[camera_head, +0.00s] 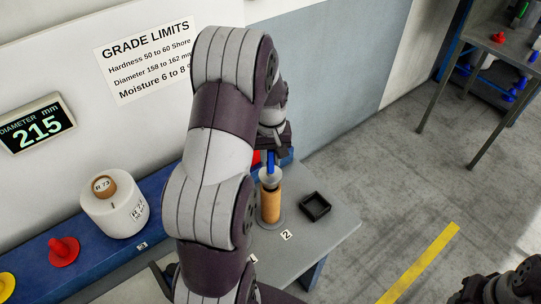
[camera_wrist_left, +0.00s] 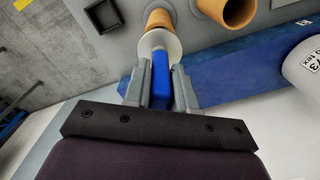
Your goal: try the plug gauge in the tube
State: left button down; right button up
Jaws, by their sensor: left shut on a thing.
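My left gripper (camera_head: 272,150) is shut on the blue handle of the plug gauge (camera_wrist_left: 161,84), which sits between the two grey fingers in the left wrist view. The gauge's pale round collar (camera_head: 270,178) is at the top of an upright brown tube (camera_head: 270,207). The tube also shows past the collar in the left wrist view (camera_wrist_left: 158,19). The collar hides the tube's mouth, so I cannot tell whether the plug is inside. A second brown tube (camera_wrist_left: 237,10) shows its open end. Dark parts of my right arm show at the lower right; its fingers cannot be made out.
A black square tray (camera_head: 315,206) lies right of the tube, on the grey table (camera_head: 335,232). My left arm hides much of the table's middle.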

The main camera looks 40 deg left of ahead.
pick_arm(q)
jog(key=shift+f+b, duration=0.55)
jog(key=shift+f, duration=0.25)
dwell(0.9)
jog(key=shift+r+p, duration=3.25)
jog(key=shift+r, duration=0.55)
